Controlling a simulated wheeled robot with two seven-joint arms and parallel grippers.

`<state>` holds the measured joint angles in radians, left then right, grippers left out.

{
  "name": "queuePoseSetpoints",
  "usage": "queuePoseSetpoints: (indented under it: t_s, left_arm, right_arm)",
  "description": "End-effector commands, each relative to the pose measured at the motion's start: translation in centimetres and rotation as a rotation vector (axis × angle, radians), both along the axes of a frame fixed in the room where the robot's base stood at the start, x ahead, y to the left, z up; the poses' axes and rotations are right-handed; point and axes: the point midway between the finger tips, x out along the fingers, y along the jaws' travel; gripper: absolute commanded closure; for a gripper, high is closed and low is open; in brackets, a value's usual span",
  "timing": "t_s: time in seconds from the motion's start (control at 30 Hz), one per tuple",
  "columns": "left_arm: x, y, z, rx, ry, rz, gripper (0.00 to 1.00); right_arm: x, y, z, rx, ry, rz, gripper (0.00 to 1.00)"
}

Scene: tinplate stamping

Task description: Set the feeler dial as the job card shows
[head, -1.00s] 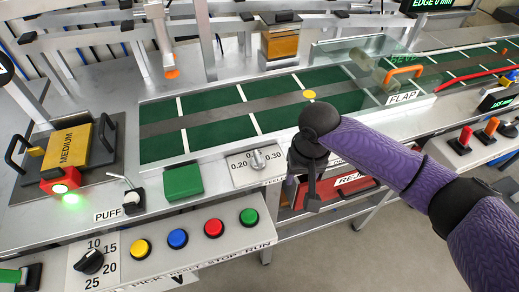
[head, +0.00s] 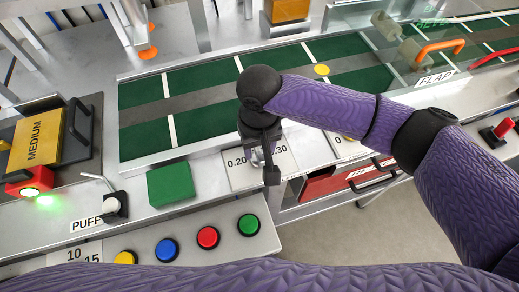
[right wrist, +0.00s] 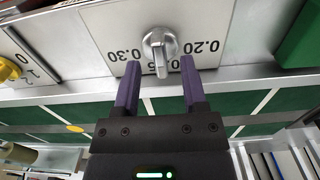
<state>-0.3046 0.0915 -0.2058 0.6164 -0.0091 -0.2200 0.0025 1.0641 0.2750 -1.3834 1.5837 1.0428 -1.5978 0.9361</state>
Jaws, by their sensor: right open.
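The feeler dial is a silver knob (right wrist: 158,45) on a white plate (right wrist: 97,17) marked 0.20 and 0.30, with a middle mark partly hidden. In the right wrist view the knob's long grip runs roughly toward that middle mark. My right gripper (right wrist: 159,78) is open, its two purple fingers on either side of the knob's near end, without visible contact. In the head view the right gripper (head: 266,168) hangs over the dial plate (head: 240,176) and hides part of the knob. I cannot make out a job card. My left gripper is out of view.
A green block (head: 171,185) sits left of the dial plate. The green conveyor (head: 205,92) with a yellow disc (head: 322,70) runs behind. Coloured buttons (head: 208,238) lie in front. A yellow dial (right wrist: 8,69) on another plate is nearby in the wrist view.

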Motion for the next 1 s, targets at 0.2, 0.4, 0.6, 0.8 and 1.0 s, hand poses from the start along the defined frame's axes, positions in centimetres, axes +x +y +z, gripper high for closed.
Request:
queuePoseSetpoints:
  t_s: [0.2, 0.4, 0.6, 0.8, 1.0]
  left_arm:
    - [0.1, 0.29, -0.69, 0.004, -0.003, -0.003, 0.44]
    - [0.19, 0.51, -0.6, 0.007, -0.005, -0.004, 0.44]
    - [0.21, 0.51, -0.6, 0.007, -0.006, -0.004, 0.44]
    - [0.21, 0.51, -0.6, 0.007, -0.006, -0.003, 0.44]
    - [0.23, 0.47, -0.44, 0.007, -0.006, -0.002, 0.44]
  right_arm:
    - [0.0, 0.03, -1.84, 0.001, -0.001, 0.0, 0.46]
    - [0.01, 0.02, -1.74, 0.002, -0.002, 0.0, 0.48]
    - [0.01, 0.01, -1.73, 0.001, -0.001, 0.0, 0.9]
    - [0.02, 0.02, -1.73, 0.002, -0.002, 0.0, 1.0]
    - [0.01, 0.01, -1.67, 0.001, -0.001, 0.007, 1.0]
